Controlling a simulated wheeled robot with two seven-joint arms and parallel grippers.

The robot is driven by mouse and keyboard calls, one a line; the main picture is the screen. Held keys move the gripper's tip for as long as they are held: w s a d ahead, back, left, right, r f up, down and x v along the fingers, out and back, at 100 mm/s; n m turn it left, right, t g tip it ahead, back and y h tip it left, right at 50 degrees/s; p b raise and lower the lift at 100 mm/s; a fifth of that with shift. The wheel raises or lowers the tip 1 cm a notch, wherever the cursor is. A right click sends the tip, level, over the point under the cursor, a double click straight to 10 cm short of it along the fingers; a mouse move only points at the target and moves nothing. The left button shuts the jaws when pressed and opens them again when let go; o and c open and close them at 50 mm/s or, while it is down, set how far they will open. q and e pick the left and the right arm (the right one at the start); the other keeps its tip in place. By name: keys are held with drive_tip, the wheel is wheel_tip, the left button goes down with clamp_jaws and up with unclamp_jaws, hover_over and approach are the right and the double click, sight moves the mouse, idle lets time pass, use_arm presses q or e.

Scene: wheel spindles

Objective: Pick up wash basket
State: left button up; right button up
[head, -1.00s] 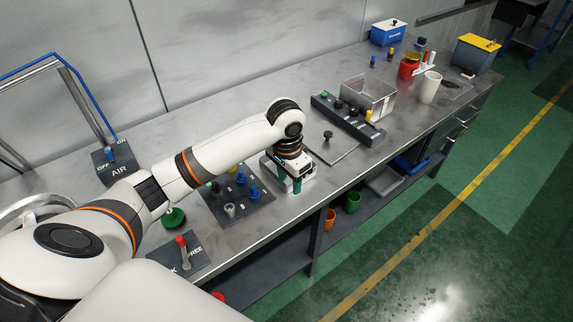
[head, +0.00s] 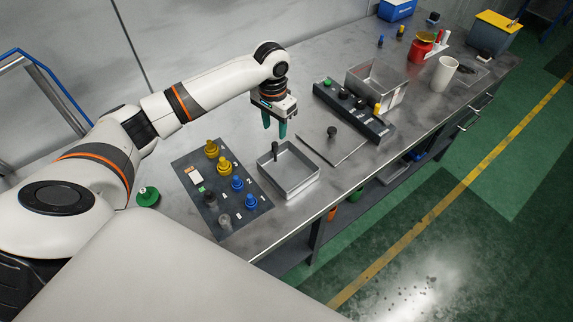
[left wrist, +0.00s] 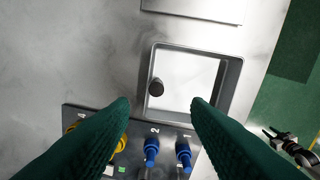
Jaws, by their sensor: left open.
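A square open metal basket (head: 288,183) stands on the workbench beside the numbered board, with a black upright knob (head: 275,149) at its far-left side. I take it for the wash basket; a second metal basket (head: 390,92) stands farther back. My left gripper (head: 275,130) is open and empty, above and behind the nearer basket, fingers pointing down. In the left wrist view the basket (left wrist: 236,82) lies beyond the two green fingertips (left wrist: 161,102), with its black knob (left wrist: 156,87) between their lines. The fingers appear apart from it. My right gripper is not seen.
The dark board (head: 185,174) holds yellow, blue and other knobs just left of the nearer basket. A flat plate (head: 318,150) with a black knob lies to its right. A dark rack (head: 345,112), a white cup (head: 445,73) and red container (head: 421,52) stand farther along.

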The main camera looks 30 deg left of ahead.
sight(274, 144)
use_arm(q)
drive_tip(key=shift+f, duration=0.45)
drive_tip(key=shift+w+a+f, duration=0.1)
drive_tip(key=shift+w+f, duration=0.05)
drive_tip(key=shift+f, duration=0.15)
wheel_tip(274, 144, down, 4)
drive_tip(key=shift+a+f+p, duration=0.1)
drive_tip(key=shift+f+p, duration=0.1)
drive_tip(key=shift+p, duration=0.8)
drive_tip(key=shift+f, duration=0.45)
drive_tip(key=shift+c, duration=0.3)
clamp_jaws()
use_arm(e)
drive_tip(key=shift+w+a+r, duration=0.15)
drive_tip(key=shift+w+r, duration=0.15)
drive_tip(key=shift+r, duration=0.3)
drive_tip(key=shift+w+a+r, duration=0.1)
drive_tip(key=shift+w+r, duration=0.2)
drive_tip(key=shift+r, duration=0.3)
